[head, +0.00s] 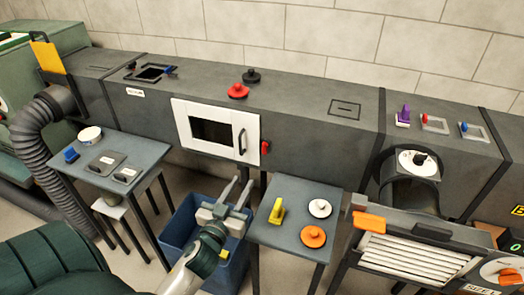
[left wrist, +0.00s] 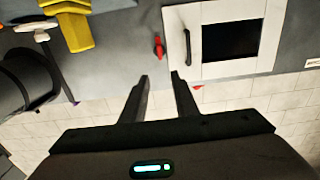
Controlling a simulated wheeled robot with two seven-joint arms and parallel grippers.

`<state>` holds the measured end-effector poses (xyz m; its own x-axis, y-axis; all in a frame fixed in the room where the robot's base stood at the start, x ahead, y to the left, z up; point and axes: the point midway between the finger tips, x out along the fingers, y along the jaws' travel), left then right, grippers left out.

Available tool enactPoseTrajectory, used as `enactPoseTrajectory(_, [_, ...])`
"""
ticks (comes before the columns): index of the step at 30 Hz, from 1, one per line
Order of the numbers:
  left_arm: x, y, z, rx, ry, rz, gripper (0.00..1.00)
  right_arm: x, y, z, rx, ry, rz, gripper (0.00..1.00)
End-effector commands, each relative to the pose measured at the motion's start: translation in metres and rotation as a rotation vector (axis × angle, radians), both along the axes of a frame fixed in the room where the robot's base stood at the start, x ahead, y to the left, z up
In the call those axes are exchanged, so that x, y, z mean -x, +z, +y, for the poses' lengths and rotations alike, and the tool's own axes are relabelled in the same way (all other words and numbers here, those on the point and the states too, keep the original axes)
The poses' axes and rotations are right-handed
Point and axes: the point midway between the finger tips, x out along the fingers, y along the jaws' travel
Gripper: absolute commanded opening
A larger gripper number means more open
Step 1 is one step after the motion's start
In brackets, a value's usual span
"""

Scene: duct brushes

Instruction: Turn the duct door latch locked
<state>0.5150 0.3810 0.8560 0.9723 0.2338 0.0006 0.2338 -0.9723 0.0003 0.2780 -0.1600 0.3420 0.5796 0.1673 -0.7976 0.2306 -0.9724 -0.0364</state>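The white duct door (head: 180,120) has a dark window and a black handle (head: 242,141), and looks shut against the grey duct front. The red latch (head: 265,147) sits just right of the door's edge and looks roughly upright. My left gripper (head: 240,182) is open and empty, below the door and latch and apart from them. In the left wrist view, the latch (left wrist: 158,47) is ahead of my open fingers (left wrist: 159,76), beside the door (left wrist: 217,13) and its handle (left wrist: 187,47). My right gripper is not in view.
A small table (head: 268,231) at the right holds a yellow tool (head: 277,211), a white disc (head: 319,207) and an orange disc (head: 313,236). A blue bin (head: 180,226) stands under my left gripper. Another table (head: 128,146) stands left. Red and black knobs sit on the duct top.

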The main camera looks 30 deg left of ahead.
Motion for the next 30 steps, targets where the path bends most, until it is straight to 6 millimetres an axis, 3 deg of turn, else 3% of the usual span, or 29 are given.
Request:
enactPoseTrajectory(11, [-0.036, 0.002, 0.009, -0.002, -0.001, -0.001, 0.27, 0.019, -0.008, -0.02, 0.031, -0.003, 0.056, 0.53])
enactPoseTrajectory(17, [-0.071, 0.003, 0.017, -0.002, 0.0, -0.001, 0.27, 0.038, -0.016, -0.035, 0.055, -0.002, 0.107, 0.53])
enactPoseTrajectory(30, [-0.144, 0.001, 0.035, -0.002, 0.0, 0.0, 0.27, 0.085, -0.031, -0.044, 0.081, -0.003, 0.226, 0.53])
